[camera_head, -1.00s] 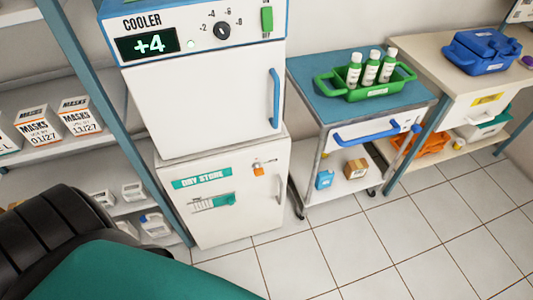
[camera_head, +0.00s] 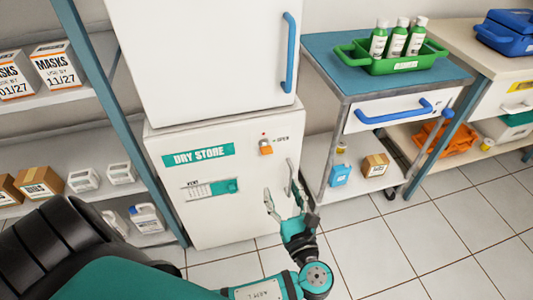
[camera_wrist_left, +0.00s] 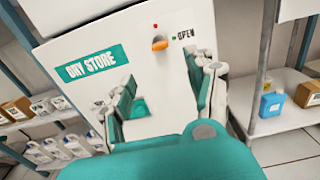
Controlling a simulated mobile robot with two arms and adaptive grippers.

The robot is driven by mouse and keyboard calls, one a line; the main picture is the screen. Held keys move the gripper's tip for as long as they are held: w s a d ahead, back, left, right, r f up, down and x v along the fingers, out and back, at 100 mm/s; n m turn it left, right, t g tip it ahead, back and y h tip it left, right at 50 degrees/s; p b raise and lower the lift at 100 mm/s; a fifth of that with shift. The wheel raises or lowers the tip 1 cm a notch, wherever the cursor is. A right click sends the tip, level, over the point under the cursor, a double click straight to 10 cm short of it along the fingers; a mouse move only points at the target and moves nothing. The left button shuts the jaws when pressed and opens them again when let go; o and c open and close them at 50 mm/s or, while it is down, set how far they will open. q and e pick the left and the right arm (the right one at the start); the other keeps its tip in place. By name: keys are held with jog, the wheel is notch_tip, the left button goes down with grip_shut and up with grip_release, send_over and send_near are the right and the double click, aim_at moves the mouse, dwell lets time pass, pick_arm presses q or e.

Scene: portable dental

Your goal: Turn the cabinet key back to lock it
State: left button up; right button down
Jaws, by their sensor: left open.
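The white dry store cabinet (camera_head: 220,218) stands shut under the cooler, with a teal "DRY STORE" label (camera_head: 198,155). The orange key (camera_head: 266,148) sits at the upper right of its door, left of the "OPEN" mark. The key also shows in the left wrist view (camera_wrist_left: 160,43), ahead of the fingers. My left gripper (camera_head: 283,190) is open and empty, below the key and apart from it, in front of the door's right part. In the left wrist view its two fingers (camera_wrist_left: 172,85) stand apart with the door between them. My right gripper is not in view.
A grey door handle (camera_head: 290,172) is close to my left gripper at the door's right edge. A trolley (camera_head: 318,70) with a green bottle tray (camera_head: 407,65) stands to the right. Shelves with boxes (camera_head: 55,65) are on the left.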

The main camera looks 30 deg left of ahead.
aim_at(268, 154)
pick_arm(q)
jog(key=b+x, duration=0.2)
jog(key=x, duration=1.2)
jog(key=shift+w+a, duration=0.2)
jog(key=shift+w, duration=0.05)
jog(key=shift+w+a, duration=0.25)
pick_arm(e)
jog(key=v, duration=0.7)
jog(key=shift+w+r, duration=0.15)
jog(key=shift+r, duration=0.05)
pick_arm(q)
jog(key=shift+c, duration=0.2)
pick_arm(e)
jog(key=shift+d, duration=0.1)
pick_arm(q)
grip_shut()
